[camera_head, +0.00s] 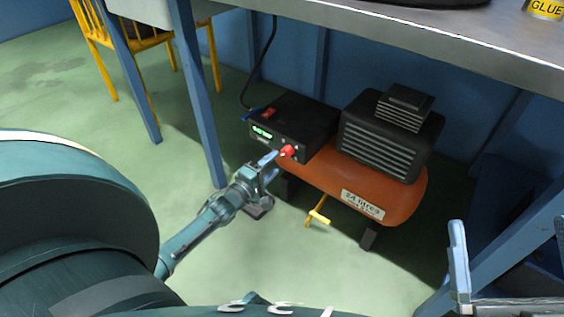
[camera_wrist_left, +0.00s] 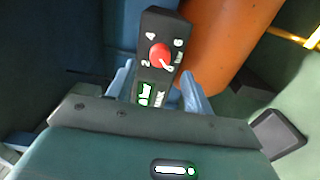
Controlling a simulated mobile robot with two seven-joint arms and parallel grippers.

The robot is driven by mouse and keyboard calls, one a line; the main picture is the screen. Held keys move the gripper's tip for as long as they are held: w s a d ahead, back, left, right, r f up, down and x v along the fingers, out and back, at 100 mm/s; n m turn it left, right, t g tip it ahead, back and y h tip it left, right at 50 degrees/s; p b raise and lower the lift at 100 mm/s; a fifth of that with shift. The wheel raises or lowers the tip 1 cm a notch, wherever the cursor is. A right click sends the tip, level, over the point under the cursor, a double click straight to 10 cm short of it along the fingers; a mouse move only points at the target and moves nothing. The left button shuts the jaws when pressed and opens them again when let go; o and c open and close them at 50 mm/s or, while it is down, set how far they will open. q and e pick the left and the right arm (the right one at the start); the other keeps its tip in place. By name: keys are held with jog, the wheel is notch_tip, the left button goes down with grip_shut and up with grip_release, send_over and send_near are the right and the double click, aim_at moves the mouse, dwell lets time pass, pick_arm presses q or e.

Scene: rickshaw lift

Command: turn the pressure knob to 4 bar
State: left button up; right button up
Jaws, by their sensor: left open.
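The red pressure knob (camera_head: 288,150) is on the front face of the black control box (camera_head: 293,123) on the compressor. In the left wrist view the knob (camera_wrist_left: 159,55) sits among white marks 2, 4, 6 and "bar"; a pale mark shows at its lower right edge, near the bar label. My left gripper (camera_head: 272,160) is open just in front of the box. In the left wrist view its blue fingers stand apart on either side of the box face, and the knob lies between and beyond them, not gripped. My right gripper (camera_head: 508,228) is at the lower right, fingers apart and empty.
The orange tank (camera_head: 405,197) carries a black ribbed motor (camera_head: 388,135) and has a yellow valve handle (camera_head: 319,212) below. A metal table top (camera_head: 420,40) hangs over the compressor, with a blue leg (camera_head: 198,100) left of the box. A yellow chair (camera_head: 98,50) stands behind.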

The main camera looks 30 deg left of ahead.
aim_at(285, 154)
pick_arm(q)
jog(key=w+b, duration=0.1)
jog(key=w, duration=0.4)
jog(key=shift+d+b, duration=0.2)
jog(key=shift+b, duration=0.15)
pick_arm(e)
notch_tip(285, 154, up, 3)
jog(key=n+y, duration=0.3)
jog(key=shift+s+d+t, duration=0.1)
jog(key=shift+d+t, duration=0.05)
jog(key=shift+t, duration=0.15)
pick_arm(q)
jog(key=c, duration=1)
jog(key=shift+o, duration=0.2)
